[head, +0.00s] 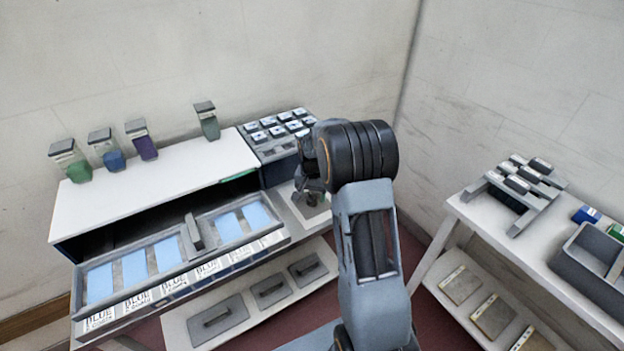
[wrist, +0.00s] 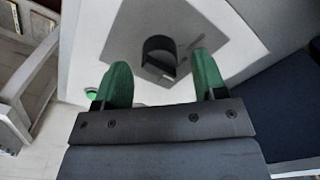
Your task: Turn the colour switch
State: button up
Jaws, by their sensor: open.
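The colour switch is a dark, rounded knob (wrist: 160,52) on a grey plate (wrist: 205,30) in the wrist view. My gripper (wrist: 163,72) has green fingers, open and apart, one on each side of the knob's near end. I see no finger touching it, and cannot tell how far above the plate the fingertips are. In the head view my gripper (head: 311,196) points down at the right end of the white bench, over the grey plate, and hides the knob there.
An open drawer (head: 195,234) holds light blue panels and labels reading BLUE. Several coloured jars stand on the white top (head: 150,190). A button panel (head: 276,134) is behind my gripper. A white side table (head: 500,235) with a grey bin (head: 590,262) stands at right.

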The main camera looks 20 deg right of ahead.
aim_at(312, 196)
notch_tip(312, 196, up, 13)
jog(key=shift+f, duration=0.2)
dwell(0.6)
